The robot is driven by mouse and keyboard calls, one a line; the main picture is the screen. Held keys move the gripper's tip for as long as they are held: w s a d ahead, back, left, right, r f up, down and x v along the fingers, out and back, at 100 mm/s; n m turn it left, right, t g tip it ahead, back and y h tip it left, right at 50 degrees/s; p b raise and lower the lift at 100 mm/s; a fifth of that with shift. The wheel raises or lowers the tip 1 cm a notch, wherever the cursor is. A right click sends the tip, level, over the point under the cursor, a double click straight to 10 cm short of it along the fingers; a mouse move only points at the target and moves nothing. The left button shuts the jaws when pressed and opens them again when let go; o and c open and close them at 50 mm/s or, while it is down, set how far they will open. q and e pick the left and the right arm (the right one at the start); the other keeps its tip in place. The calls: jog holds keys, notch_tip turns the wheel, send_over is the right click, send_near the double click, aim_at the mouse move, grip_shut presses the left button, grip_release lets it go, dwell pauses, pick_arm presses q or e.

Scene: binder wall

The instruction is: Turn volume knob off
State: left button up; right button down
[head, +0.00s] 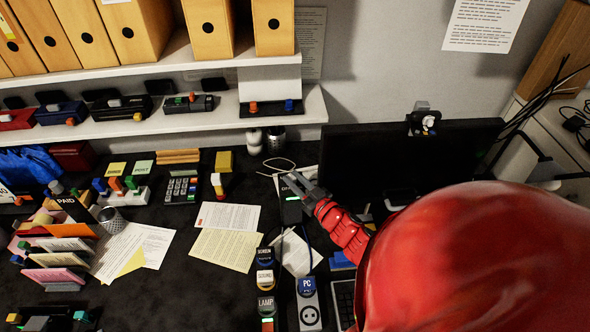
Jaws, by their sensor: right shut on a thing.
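My right gripper (299,188) reaches in from the right on its red arm, over the desk in front of the monitor. Its grey fingers are shut at a small black box (292,211) with a green light on its front. What they hold looks like the volume knob, but the fingers cover it, so its turn position cannot be seen. A white label with dark letters shows just behind the fingers. My left gripper is not in view.
A black monitor (440,150) stands right of the gripper. Papers (225,250) and a calculator (181,188) lie left. Shelves with binders (208,28) are above. My red arm covers the lower right.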

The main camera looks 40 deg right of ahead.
jog(key=c, duration=0.6)
grip_release()
jog(key=shift+w+f, duration=0.1)
jog(key=shift+f, duration=0.15)
jog(key=shift+c, duration=0.2)
jog(key=shift+r, duration=0.1)
